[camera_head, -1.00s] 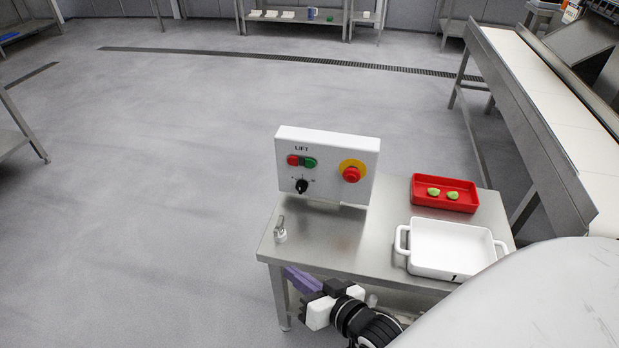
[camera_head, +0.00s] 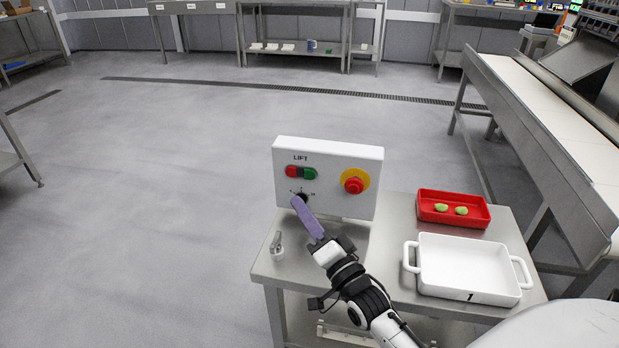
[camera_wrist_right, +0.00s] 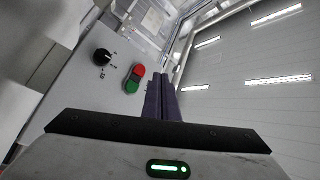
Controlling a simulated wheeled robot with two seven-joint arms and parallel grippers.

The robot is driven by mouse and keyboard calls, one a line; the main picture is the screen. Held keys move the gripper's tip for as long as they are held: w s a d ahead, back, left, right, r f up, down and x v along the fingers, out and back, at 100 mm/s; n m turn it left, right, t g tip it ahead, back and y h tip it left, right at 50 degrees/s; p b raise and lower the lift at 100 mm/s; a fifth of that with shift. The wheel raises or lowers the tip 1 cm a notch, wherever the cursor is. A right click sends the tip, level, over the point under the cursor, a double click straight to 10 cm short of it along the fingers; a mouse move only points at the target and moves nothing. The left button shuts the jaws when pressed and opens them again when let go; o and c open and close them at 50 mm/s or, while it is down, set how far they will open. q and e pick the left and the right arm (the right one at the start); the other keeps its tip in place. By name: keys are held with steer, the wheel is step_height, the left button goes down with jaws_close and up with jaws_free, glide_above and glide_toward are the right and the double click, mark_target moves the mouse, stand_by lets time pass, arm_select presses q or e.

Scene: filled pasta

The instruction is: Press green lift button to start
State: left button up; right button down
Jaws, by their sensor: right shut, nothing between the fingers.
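The white lift panel (camera_head: 328,190) stands upright at the back of a steel table. Its green button (camera_head: 310,173) sits right of a red button (camera_head: 292,171), below the word LIFT. The green button (camera_wrist_right: 131,84) also shows in the right wrist view, beside the fingers. My right gripper (camera_head: 297,203) is shut and empty, its purple fingers in front of the panel's lower left, partly covering the black knob (camera_head: 304,197). In the head view the fingertips are below the green button; I cannot tell whether they touch the panel. My left gripper is not in view.
A red emergency stop on yellow (camera_head: 354,182) is on the panel's right. A red tray (camera_head: 452,222) with two green pieces and a white dish (camera_head: 424,262) stand to the right on the table (camera_head: 396,215). A small metal-handled item (camera_head: 277,246) is at the left edge.

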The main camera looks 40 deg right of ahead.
mark_target(310, 175)
arm_select(q)
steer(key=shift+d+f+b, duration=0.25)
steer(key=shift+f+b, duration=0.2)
steer(key=shift+b, duration=0.85)
arm_select(e)
steer(key=w+d, duration=0.5)
steer(key=shift+d, duration=0.35)
stand_by(0.6)
steer(key=shift+w+d, duration=0.2)
steer(key=shift+d, duration=0.1)
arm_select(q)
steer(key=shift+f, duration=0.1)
arm_select(e)
steer(key=shift+w+d, duration=0.25)
steer(key=shift+d, duration=0.1)
stand_by(0.7)
steer(key=shift+a, duration=0.1)
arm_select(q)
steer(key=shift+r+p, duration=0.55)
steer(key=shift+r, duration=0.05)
arm_select(e)
steer(key=shift+s+a, duration=0.55)
